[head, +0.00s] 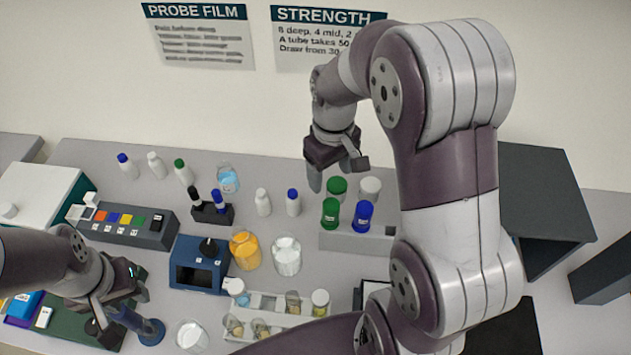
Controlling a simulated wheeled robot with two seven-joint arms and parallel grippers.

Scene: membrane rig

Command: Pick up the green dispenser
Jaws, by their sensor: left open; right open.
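A green dispenser (330,213) stands upright at the front of a grey stand (343,241), right of the middle. A second green-topped container (336,187) stands behind it; I cannot tell from this view which one is meant. My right gripper (337,174) is open and empty, fingers pointing down, above and behind these containers and apart from the front one. My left gripper (122,325) is open at the lower left, far from the stand, near a blue round-based item (151,332).
A blue dispenser (364,216) and a white-topped container (370,188) stand close to the green ones. A tube rack (278,319), an orange jar (245,250) and a clear jar (286,256) lie in front and left. My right arm hides the bench to the right.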

